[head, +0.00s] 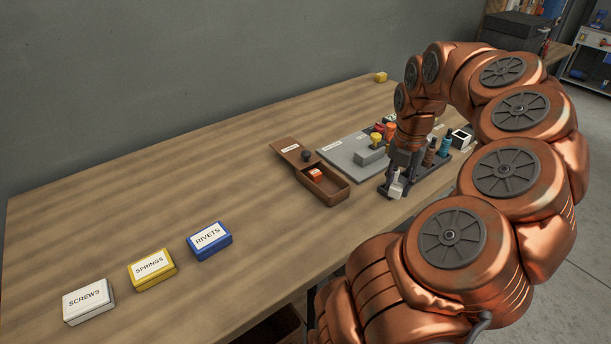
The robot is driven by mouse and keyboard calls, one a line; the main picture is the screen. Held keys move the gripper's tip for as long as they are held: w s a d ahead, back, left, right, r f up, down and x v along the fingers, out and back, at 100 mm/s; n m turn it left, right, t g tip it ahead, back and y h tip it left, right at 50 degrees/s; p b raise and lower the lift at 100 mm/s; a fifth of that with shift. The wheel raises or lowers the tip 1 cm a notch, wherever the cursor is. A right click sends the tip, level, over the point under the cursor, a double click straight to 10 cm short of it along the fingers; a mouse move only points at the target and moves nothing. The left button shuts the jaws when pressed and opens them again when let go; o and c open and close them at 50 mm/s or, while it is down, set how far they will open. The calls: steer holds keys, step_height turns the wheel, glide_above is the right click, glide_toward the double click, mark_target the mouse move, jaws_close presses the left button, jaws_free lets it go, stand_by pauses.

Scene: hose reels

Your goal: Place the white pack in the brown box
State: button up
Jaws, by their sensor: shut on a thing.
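My gripper (396,181) points down near the front edge of the table. It is shut on a small white pack (397,190), which shows between and below the fingertips. I cannot tell if the pack touches what is under it. The brown box (338,197) is left of my gripper, a short gap away. Its top is open, and a small orange-red pack (316,173) lies inside. A brown labelled panel (287,147) with a black knob (306,155) lies at its far left end.
A grey board (343,151) with coloured knobs stands behind the gripper. A dark rack (429,168) with several bottles is close on the right. White SCREWS (88,301), yellow SPRINGS (152,269) and blue RIVETS (209,240) boxes sit at the left. The table between is clear.

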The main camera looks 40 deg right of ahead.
steer(key=shift+w, duration=0.25)
steer(key=p, duration=0.4)
glide_above(332, 191)
steer(key=shift+s+f, duration=0.2)
steer(key=shift+f, duration=0.45)
steer(key=shift+w+a+f, duration=0.1)
steer(key=shift+w+f, duration=0.05)
steer(key=shift+f, duration=0.1)
steer(key=shift+f+p, duration=0.55)
steer(key=shift+f, duration=1)
steer(key=shift+f, duration=0.1)
steer(key=o, duration=0.7)
steer(key=shift+o, duration=0.2)
